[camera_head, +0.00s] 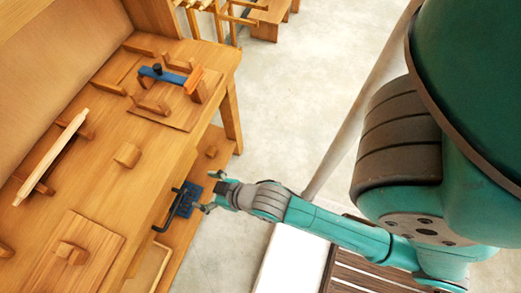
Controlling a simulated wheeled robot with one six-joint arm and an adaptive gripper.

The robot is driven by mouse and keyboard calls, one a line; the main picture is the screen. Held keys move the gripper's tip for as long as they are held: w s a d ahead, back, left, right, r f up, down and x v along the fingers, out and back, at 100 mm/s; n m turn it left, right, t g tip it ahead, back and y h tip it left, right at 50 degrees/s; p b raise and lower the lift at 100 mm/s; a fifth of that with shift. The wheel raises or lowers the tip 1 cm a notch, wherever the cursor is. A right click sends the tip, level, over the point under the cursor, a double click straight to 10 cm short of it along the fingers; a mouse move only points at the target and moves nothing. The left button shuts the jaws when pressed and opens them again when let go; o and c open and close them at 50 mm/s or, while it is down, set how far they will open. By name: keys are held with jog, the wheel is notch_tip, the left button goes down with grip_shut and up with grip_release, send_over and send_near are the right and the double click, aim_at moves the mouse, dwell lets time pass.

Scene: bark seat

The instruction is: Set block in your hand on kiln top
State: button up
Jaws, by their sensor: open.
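My gripper (210,193) is open, at the end of the teal arm, beside the front edge of the wooden workbench (170,160). I see no block between its fingers. A small wooden block (127,154) sits on the bench top, to the left of my gripper and apart from it. Another small block (71,252) rests on a flat board at the lower left. I cannot make out a kiln top in this view.
A blue item with a dark handle (186,198) is just left of my gripper, by a lower shelf. A blue and orange tool (172,76) lies at the back of the bench. A pale bar (50,158) lies at left. Concrete floor (285,90) is clear.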

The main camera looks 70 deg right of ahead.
jog(key=s+r+t, duration=0.1)
jog(key=s+r, duration=0.3)
jog(key=s, duration=0.5)
jog(key=s+r+t, duration=0.2)
jog(key=s+r, duration=0.2)
jog(key=s, duration=0.6)
jog(key=shift+t, duration=0.3)
jog(key=shift+o, duration=0.4)
jog(key=shift+s+r, duration=0.25)
jog(key=shift+r, duration=0.05)
jog(key=shift+w, duration=0.1)
